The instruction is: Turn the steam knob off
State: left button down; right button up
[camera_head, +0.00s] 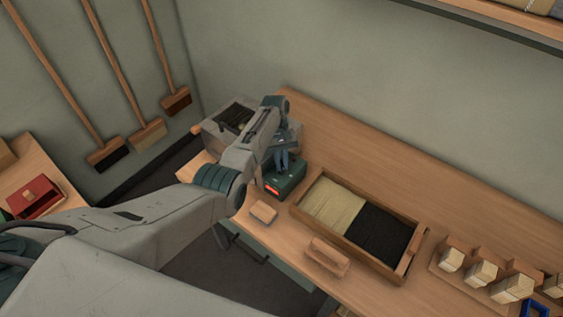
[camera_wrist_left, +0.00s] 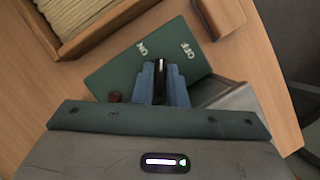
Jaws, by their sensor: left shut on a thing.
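The steam control is a dark green box (camera_head: 290,184) on the bench, with a glowing red patch on its front. In the left wrist view the box's top (camera_wrist_left: 112,73) carries white ON and OFF labels. A black steam knob (camera_wrist_left: 160,67) stands between my left gripper's blue fingers (camera_wrist_left: 160,80), below and between the two labels. My left gripper (camera_head: 281,160) reaches down over the box and is shut on the knob. The fingers hide much of the knob, so its exact setting is hard to tell. My right gripper is in neither view.
A grey bin (camera_head: 212,127) stands behind the box at the left. A wooden tray (camera_head: 347,251) of pale and black bristles lies to its right. Small wooden blocks (camera_head: 263,212) lie at the bench front. Brush blocks stand further right. Brooms hang on the wall.

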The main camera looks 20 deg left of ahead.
pick_arm(q)
jog(key=m+y, duration=0.1)
jog(key=m, duration=0.1)
jog(key=shift+m+g, duration=0.3)
jog(key=shift+m, duration=0.1)
jog(key=m+y, duration=0.1)
jog(key=m, duration=0.1)
jog(key=shift+d+r+m, duration=0.1)
jog(key=shift+m, duration=0.3)
jog(key=m+y+p, duration=0.1)
jog(key=m+y, duration=0.1)
jog(key=m, duration=0.2)
jog(key=shift+m, duration=0.4)
jog(key=c, duration=1.5)
grip_release()
jog(key=shift+o, duration=0.2)
